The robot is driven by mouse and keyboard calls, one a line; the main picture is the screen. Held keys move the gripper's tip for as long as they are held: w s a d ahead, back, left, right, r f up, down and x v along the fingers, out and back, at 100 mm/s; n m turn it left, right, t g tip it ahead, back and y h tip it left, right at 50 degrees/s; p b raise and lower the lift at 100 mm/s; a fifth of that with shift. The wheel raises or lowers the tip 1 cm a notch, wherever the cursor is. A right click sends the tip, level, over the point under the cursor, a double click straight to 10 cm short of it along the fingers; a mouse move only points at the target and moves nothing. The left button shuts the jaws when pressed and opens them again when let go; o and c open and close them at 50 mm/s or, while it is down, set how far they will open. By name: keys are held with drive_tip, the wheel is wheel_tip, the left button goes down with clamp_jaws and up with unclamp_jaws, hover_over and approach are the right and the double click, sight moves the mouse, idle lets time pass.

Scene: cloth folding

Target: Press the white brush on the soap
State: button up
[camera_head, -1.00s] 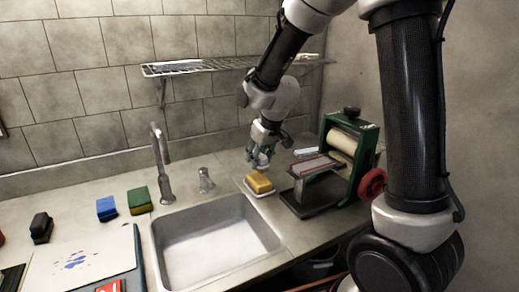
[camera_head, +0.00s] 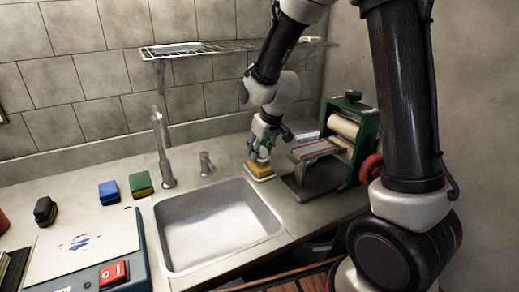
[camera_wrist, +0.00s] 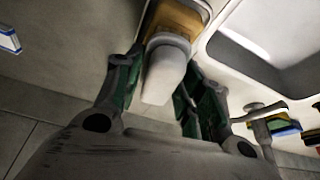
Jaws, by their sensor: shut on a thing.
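The yellow-orange soap (camera_head: 259,170) lies in a pale dish on the counter, right of the sink's back corner. My gripper (camera_head: 263,150) is directly above it, pointing down, with its fingers partly hiding the soap. In the wrist view, the white brush (camera_wrist: 165,75) is between the green fingers of my gripper (camera_wrist: 162,88). Its far end overlaps the soap (camera_wrist: 180,20) and appears to touch it. The exact contact is hidden. The brush is hard to make out in the head view.
The sink (camera_head: 215,220) opens left of the soap, with a faucet (camera_head: 162,150) behind it. A green press with rollers (camera_head: 345,130) stands close on the right. A wire shelf (camera_head: 220,48) hangs on the wall. Blue (camera_head: 109,192) and green (camera_head: 141,184) sponges lie left of the faucet.

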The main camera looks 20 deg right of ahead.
drive_tip(key=shift+f, duration=0.6)
idle(1.3)
drive_tip(key=shift+r, duration=0.15)
drive_tip(key=shift+r, duration=3.4)
